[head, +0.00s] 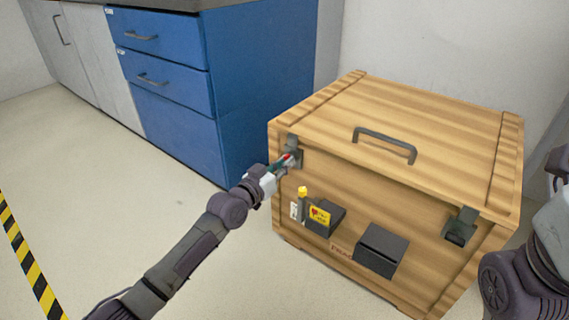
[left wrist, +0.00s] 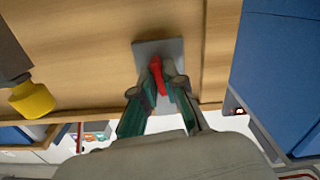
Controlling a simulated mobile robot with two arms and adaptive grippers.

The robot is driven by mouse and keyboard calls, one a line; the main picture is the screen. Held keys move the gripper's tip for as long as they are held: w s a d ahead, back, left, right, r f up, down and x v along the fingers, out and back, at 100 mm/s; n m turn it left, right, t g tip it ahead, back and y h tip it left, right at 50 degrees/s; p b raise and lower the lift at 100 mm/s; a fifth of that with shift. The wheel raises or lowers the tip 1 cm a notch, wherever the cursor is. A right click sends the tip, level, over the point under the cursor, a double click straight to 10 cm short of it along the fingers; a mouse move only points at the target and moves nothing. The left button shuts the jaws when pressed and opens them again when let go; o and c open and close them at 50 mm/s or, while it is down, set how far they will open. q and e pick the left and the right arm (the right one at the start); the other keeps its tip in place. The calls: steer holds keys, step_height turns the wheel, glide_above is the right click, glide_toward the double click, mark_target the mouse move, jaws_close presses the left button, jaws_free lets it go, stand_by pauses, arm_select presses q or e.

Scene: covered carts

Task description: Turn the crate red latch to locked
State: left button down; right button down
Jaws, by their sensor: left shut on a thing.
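The wooden crate (head: 440,150) stands on the floor with its lid down, and its front also fills much of the left wrist view (left wrist: 90,60). The red latch (head: 288,158) is at the upper left of the crate's front. In the left wrist view the red latch (left wrist: 156,70) shows as a red lever on a grey plate (left wrist: 160,48). My left gripper (left wrist: 157,92) is shut on the red latch, with its fingers on either side of it. In the head view the left gripper (head: 284,164) partly covers the latch. My right gripper is out of view.
A grey latch (head: 460,226) sits at the front right of the crate, and a dark handle (head: 385,144) is on the lid. Dark boxes (head: 381,250) and a yellow knob (head: 302,192) stick out from the front. A blue drawer cabinet (head: 215,90) stands behind left. The left floor is clear.

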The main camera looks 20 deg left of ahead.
arm_select(q)
steer(key=shift+f, duration=0.1)
steer(key=c, duration=1.2)
jaws_free()
steer(key=shift+c, duration=0.2)
steer(key=v, duration=1.2)
